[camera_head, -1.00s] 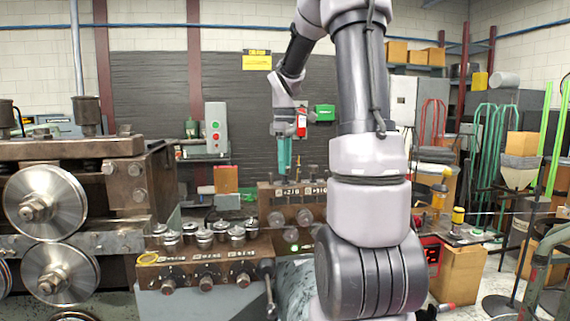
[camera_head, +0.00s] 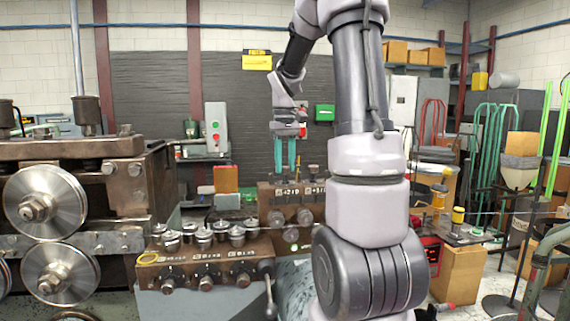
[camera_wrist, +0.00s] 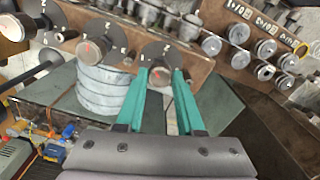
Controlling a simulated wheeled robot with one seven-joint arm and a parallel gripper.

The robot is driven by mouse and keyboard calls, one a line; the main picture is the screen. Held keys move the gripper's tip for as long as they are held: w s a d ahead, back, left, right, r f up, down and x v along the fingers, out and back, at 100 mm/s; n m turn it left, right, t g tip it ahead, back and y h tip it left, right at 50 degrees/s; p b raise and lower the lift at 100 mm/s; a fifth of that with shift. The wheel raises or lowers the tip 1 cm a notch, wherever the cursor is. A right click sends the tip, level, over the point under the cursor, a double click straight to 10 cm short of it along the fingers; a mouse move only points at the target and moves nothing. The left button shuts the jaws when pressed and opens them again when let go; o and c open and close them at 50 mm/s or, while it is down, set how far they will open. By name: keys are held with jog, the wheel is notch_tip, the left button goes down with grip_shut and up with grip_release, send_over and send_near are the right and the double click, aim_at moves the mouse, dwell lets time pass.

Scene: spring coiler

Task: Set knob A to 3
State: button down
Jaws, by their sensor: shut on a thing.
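My gripper (camera_head: 285,177) points straight down at the top of the brown block (camera_head: 265,204) in the head view. I cannot read a letter that tells which knob is A. The fingers partly hide the held knob, and I cannot read its setting.
Several metal rollers (camera_wrist: 265,48) are along the brown panel at the right of the wrist view. A nearer block (camera_head: 165,274) with several knobs and rollers is in front in the head view. A lever (camera_head: 268,285) stands beside it.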

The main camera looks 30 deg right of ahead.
jog(key=m, duration=1.3)
jog(key=shift+m, duration=0.4)
jog(key=m, duration=1.3)
jog(key=shift+r+m, duration=0.1)
jog(key=shift+m, duration=0.6)
jog(key=c, duration=0.5)
grip_release()
notch_tip(320, 180, up, 11)
jog(key=shift+f, duration=0.15)
